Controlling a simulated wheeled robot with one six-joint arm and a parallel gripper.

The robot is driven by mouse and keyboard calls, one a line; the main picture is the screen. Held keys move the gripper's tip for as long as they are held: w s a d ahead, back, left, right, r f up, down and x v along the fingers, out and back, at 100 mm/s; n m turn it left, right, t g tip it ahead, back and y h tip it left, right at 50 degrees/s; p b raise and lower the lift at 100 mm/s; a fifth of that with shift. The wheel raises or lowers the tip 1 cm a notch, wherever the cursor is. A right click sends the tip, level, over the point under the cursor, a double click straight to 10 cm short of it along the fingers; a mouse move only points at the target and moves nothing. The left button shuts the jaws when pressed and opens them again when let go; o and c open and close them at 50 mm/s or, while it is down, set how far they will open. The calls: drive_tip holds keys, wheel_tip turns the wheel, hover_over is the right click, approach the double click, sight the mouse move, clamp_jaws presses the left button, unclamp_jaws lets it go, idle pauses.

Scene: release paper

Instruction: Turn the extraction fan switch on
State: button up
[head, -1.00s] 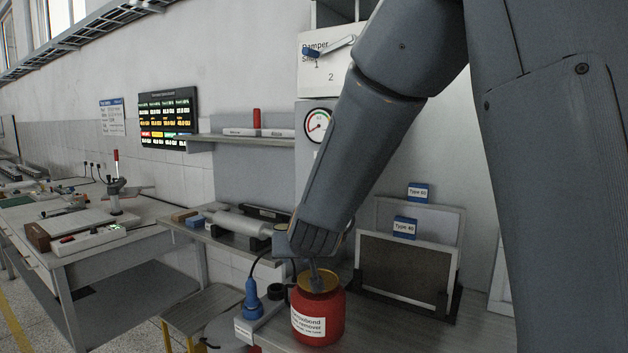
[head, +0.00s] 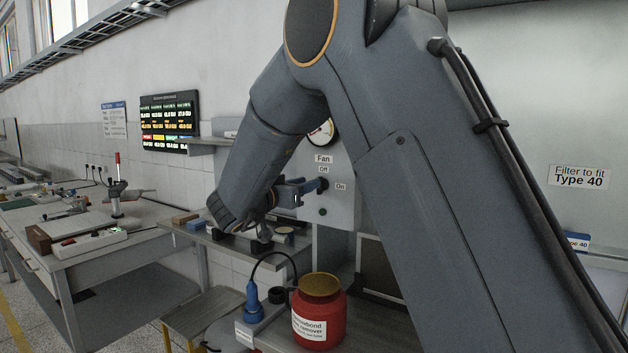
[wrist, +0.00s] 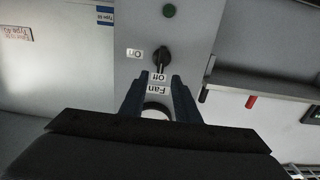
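The fan switch is a dark rotary knob (wrist: 163,58) on a grey panel, with "Fan", "Off" and "On" labels; its handle points toward "Off" in the wrist view. It also shows in the head view (head: 323,185), right by the fingertips. A green lamp (wrist: 169,10) sits on the same panel and looks dark. My gripper (wrist: 158,82) is open, its two blue fingers apart and facing the panel, with the knob just beyond the tips. In the head view my gripper (head: 306,188) points right at the switch. Contact cannot be told.
A red jar (head: 319,325) with a gold lid stands on the bench below my arm, beside a blue plugged device (head: 252,300). A round gauge (head: 322,132) is above the switch, partly hidden by my arm. A shelf (wrist: 262,88) juts out beside the panel.

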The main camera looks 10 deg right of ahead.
drive_tip(key=p+x, duration=0.1)
drive_tip(key=x, duration=0.3)
drive_tip(key=shift+w+d, duration=0.25)
drive_tip(key=shift+w, duration=0.05)
clamp_jaws()
